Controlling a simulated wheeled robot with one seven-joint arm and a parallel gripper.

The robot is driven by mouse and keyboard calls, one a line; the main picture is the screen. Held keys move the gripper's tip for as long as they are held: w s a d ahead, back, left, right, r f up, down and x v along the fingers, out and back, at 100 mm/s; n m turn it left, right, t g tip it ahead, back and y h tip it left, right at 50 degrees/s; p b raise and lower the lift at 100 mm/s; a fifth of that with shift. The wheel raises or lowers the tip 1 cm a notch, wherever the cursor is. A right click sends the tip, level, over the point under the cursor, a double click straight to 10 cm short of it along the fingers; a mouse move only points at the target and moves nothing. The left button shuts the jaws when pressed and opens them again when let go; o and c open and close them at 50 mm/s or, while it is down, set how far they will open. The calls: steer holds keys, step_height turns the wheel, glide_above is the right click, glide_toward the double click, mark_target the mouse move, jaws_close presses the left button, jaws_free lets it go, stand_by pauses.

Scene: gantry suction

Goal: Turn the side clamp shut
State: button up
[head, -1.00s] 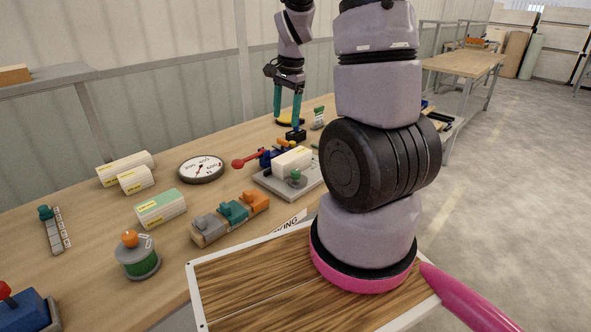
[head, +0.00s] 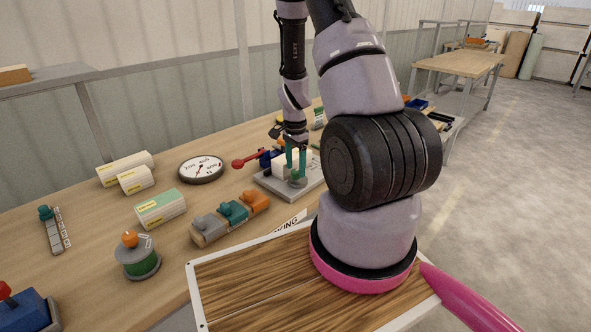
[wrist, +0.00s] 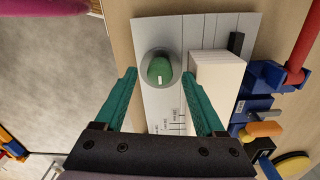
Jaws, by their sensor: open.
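A grey plate (head: 268,187) on the bench carries a round grey base with a green knob (wrist: 160,70) that has a white mark. A white block (wrist: 217,80) lies beside the knob on the plate. A blue clamp (wrist: 262,78) with a red handle (wrist: 305,42) stands just past the block; the red handle also shows in the head view (head: 245,161). My gripper (wrist: 160,76) is open, with its teal fingertips on either side of the knob and gaps on both sides. In the head view my gripper (head: 296,174) partly hides the knob. Its height above the knob is hard to tell.
A yellow disc (wrist: 293,165) and an orange piece (wrist: 262,130) lie beyond the clamp.

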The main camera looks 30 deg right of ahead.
steer(key=shift+f, duration=0.7)
jaws_close()
